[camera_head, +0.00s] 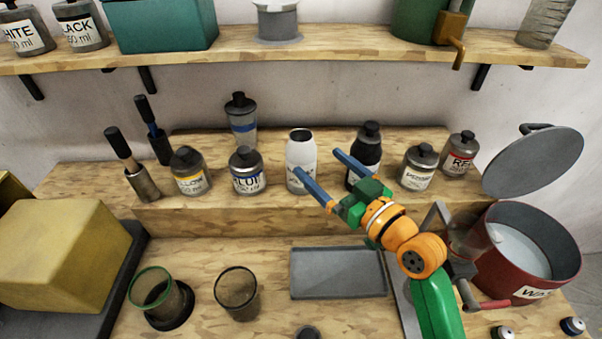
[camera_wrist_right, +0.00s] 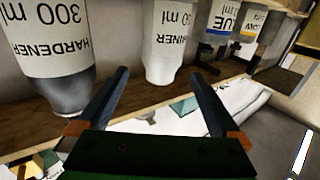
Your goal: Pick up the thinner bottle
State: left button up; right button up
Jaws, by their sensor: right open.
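The thinner bottle (camera_head: 300,151) is white with a dark open top and stands upright on the raised wooden step in the head view. It also shows in the right wrist view (camera_wrist_right: 168,45), its lettering upside down, beyond the gap between my fingers. My right gripper (camera_head: 318,163) is open and empty, with blue fingers pointing at the bottles. One fingertip overlaps the thinner bottle in the head view; I cannot tell whether it touches. In the wrist view the gripper (camera_wrist_right: 160,76) appears just short of the bottle. My left gripper is out of view.
The dark hardener bottle (camera_head: 370,150) stands right of the thinner, near the other finger. A blue paint jar (camera_head: 247,178) stands to its left, a clear bottle (camera_head: 241,118) behind. A grey tray (camera_head: 338,280) lies below. A red pot (camera_head: 520,262) is at right. A shelf (camera_head: 330,52) runs above.

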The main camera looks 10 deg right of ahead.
aim_at(312, 175)
jog(key=f+b, duration=0.4)
jog(key=f, duration=0.1)
jog(key=shift+w+f, duration=0.2)
jog(key=shift+f, duration=0.05)
jog(key=shift+w+f, duration=0.15)
jog(key=shift+f, duration=0.15)
jog(key=shift+w+r, duration=0.2)
jog(key=shift+w, duration=0.15)
jog(key=x, duration=0.2)
jog(key=p+x, duration=0.1)
jog(key=a+p+x, duration=0.1)
jog(key=x, duration=0.1)
jog(key=shift+w+r, duration=0.15)
jog(key=shift+r, duration=0.1)
jog(key=shift+w+a+f, duration=0.15)
jog(key=shift+w, duration=0.2)
jog(key=shift+s, duration=0.15)
jog(key=c, duration=0.7)
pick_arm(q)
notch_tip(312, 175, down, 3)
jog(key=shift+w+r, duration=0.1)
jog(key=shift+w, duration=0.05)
pick_arm(e)
grip_shut()
